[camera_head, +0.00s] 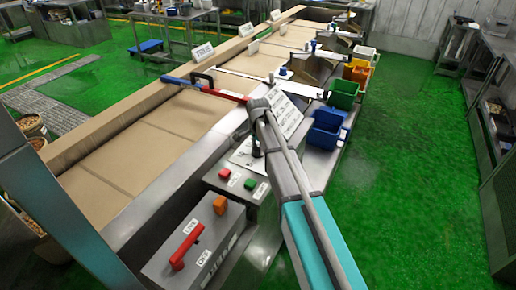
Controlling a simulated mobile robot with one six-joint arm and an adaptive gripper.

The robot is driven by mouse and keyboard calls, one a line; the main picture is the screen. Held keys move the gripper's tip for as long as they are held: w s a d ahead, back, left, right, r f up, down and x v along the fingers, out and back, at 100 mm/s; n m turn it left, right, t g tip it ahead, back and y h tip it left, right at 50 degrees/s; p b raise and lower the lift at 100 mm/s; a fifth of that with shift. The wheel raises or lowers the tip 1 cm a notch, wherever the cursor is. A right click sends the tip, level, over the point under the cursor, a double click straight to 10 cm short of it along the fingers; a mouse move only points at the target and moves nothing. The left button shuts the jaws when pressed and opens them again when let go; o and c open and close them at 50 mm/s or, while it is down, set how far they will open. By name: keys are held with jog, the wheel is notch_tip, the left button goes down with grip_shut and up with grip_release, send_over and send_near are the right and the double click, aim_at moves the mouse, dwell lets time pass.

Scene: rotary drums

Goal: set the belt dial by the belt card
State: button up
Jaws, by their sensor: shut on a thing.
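My gripper (257,150) is small and dark in the camera_head view. It points down beside a white printed plate (242,157) on the metal side of the conveyor. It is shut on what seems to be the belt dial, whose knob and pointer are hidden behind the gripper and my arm. A white card with lines of print (288,118) stands tilted just beyond my wrist and may be the belt card. Its text is too small to read.
In front stand a grey box with red and green buttons (251,183) and another with a red lever (187,246) and an orange button (220,205). Blue bins (325,132) and a green bin (343,93) sit right of my arm. The belt (140,150) runs along the left.

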jog(key=m, duration=0.3)
jog(key=shift+m, duration=0.3)
dwell(0.4)
jog(key=o, duration=1.1)
jog(key=shift+o, duration=0.2)
